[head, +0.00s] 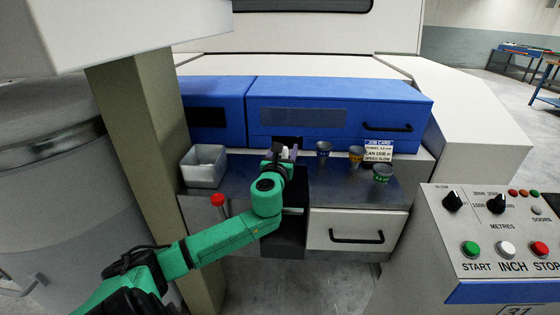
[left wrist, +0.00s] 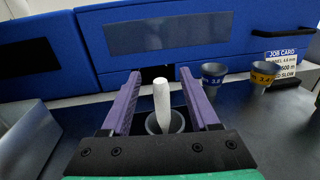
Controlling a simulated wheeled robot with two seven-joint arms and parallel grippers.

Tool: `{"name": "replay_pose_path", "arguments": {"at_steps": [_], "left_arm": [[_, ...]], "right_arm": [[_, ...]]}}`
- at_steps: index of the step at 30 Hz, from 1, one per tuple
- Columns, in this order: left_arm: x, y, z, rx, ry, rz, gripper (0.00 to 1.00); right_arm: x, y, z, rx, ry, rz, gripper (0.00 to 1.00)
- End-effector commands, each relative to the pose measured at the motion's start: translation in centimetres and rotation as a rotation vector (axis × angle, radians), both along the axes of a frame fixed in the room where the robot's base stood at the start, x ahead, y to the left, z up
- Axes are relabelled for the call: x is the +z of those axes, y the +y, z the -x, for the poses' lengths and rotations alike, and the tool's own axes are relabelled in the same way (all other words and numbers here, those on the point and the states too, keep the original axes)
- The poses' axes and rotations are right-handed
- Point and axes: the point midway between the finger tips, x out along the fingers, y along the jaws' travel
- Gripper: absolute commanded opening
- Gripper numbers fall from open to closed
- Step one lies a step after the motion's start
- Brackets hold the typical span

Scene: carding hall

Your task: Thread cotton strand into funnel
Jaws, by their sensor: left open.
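The white cotton strand (left wrist: 162,98) stands nearly upright between my left gripper's two purple fingers in the left wrist view. My left gripper (left wrist: 161,92) is open, with a gap on each side of the strand. A grey round funnel rim (left wrist: 151,124) shows around the strand's lower part; I cannot tell whether the strand goes into it. In the head view my left gripper (head: 283,152) is over the metal deck before the blue cover, and its wrist hides most of this spot. My right gripper is not in view.
Funnels with blue (head: 323,148), yellow (head: 356,156) and green (head: 382,173) bands stand right of the gripper, near a job card (head: 378,150). A metal bin (head: 204,166) and red knob (head: 218,200) are left. The button panel (head: 495,225) is at right.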

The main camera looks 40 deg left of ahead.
Motion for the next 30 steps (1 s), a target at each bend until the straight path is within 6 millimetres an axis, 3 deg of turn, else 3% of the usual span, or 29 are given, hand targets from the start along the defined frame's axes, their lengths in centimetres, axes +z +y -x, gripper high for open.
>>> {"name": "replay_pose_path", "arguments": {"at_steps": [16,21,30], "left_arm": [[-0.2,-6.2,10.7,-0.002,0.002,0.004,0.61],[0.0,-6.6,11.6,0.000,0.000,0.000,0.61],[0.1,-6.6,11.6,-0.001,0.000,0.000,0.61]], "right_arm": [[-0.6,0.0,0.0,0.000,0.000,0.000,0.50],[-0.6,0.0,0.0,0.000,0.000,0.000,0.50],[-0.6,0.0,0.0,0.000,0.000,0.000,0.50]]}}
